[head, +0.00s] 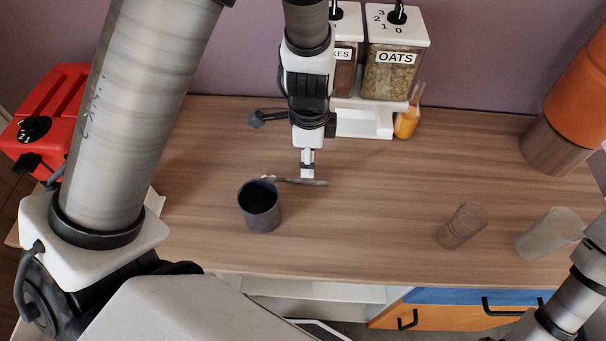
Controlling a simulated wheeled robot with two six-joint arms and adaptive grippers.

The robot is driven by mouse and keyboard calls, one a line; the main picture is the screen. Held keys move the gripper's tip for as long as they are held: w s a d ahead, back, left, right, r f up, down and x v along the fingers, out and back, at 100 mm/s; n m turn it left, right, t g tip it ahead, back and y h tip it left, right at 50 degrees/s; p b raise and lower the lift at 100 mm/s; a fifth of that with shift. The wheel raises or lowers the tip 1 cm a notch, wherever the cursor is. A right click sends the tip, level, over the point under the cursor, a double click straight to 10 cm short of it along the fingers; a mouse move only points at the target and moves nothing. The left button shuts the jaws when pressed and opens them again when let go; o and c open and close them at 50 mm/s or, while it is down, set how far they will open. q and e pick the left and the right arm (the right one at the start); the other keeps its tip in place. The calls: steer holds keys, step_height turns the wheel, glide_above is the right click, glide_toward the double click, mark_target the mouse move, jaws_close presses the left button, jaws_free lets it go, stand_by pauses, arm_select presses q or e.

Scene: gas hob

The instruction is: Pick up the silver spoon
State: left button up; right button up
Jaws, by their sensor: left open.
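The silver spoon (290,181) lies on the wooden worktop just behind the dark cup (260,208), its bowl end partly behind the cup's rim and its handle pointing right. My left gripper (307,174) points down at the spoon's handle, right of the cup. Its jaws are open and look narrow from this angle. I cannot tell whether the fingers touch the spoon. Part of my right arm shows at the lower right edge, but its gripper is out of view.
Clear cups (463,226) and (548,234) stand at the right. Oats (393,72) and another dispenser stand at the back, with an orange bottle (408,122) beside them. A red appliance (48,118) is at the left. The middle right worktop (400,190) is clear.

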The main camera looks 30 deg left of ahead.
mark_target(307, 180)
arm_select(q)
step_height(307, 180, down, 7)
steer(key=shift+r, duration=0.1)
jaws_close()
